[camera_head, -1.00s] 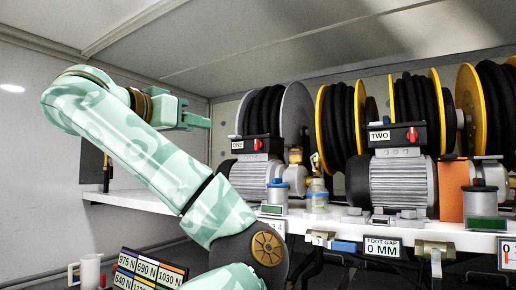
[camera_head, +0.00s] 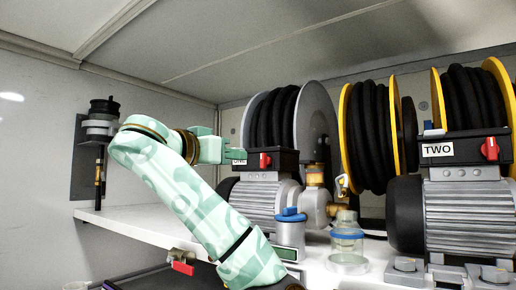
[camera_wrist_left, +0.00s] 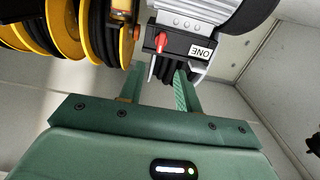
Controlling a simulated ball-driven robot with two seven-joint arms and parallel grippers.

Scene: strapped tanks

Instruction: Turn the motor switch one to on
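Motor one (camera_head: 258,200) is a grey ribbed motor with a black switch box (camera_head: 285,158) on top. The box carries a red switch (camera_head: 265,160), whose handle looks roughly upright, and a white "ONE" label, partly hidden behind my gripper in the head view. My left gripper (camera_head: 237,155) is just left of the switch. In the left wrist view, its two green fingers (camera_wrist_left: 158,80) are apart with nothing between them. The red switch (camera_wrist_left: 161,42) and the full "ONE" label (camera_wrist_left: 201,52), upside down, show beyond the fingertips. Contact cannot be told. My right gripper is not in view.
Motor two (camera_head: 465,215), with its own red switch (camera_head: 490,149), stands to the right. Hose reels (camera_head: 368,135) stand behind. The white shelf (camera_head: 130,225) is clear at left.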

